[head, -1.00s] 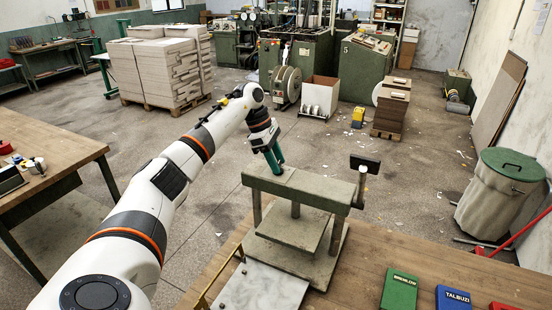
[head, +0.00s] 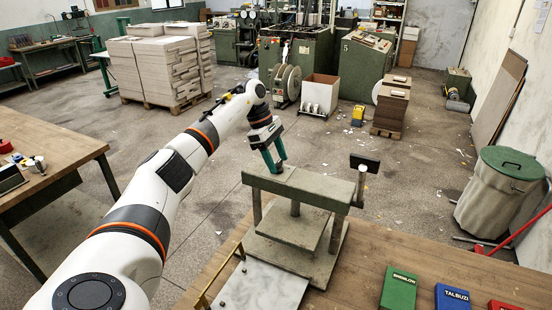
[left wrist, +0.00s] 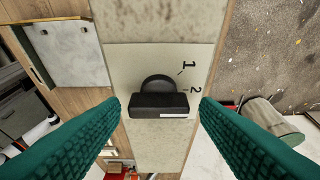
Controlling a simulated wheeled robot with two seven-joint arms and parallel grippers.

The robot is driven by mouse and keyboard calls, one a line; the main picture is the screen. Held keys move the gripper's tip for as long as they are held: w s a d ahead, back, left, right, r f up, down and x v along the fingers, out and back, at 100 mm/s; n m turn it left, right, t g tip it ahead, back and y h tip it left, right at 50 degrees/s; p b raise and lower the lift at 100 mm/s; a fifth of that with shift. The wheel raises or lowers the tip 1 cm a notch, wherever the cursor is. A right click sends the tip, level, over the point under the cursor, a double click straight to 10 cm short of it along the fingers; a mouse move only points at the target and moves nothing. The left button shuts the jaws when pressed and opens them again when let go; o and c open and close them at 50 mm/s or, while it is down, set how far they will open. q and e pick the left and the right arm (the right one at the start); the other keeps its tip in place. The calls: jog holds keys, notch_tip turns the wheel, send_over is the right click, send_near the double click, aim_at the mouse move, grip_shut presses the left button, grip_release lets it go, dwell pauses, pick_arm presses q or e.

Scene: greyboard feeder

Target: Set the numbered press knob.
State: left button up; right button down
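The press (head: 325,190) stands on the wooden bench, with a grey-green top beam over a flat platen. In the left wrist view a dark knob (left wrist: 158,98) with a bar-shaped grip sits on a pale plate (left wrist: 135,62) on the beam. The numerals 1 and 2 are printed to the right of the knob; a white mark shows on the grip's near edge. My left gripper (head: 276,167) is above the beam's left end. In the left wrist view its green fingers (left wrist: 160,104) are open, one on each side of the knob, with gaps. My right gripper is not in view.
A black block (head: 365,160) on a post rises at the beam's right end. A pale sheet (head: 262,287) lies before the press. Green (head: 399,290), blue (head: 452,298) and red (head: 500,305) labelled blocks lie at the bench's right. A bin (head: 500,192) stands beyond.

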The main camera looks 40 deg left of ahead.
pick_arm(q)
jog(key=shift+o, duration=0.2)
jog(key=shift+a+r, duration=0.1)
jog(key=shift+r, duration=0.2)
jog(key=b+v, duration=0.2)
jog(key=v, duration=0.9)
jog(key=shift+r+b, duration=0.2)
jog(key=shift+b, duration=0.1)
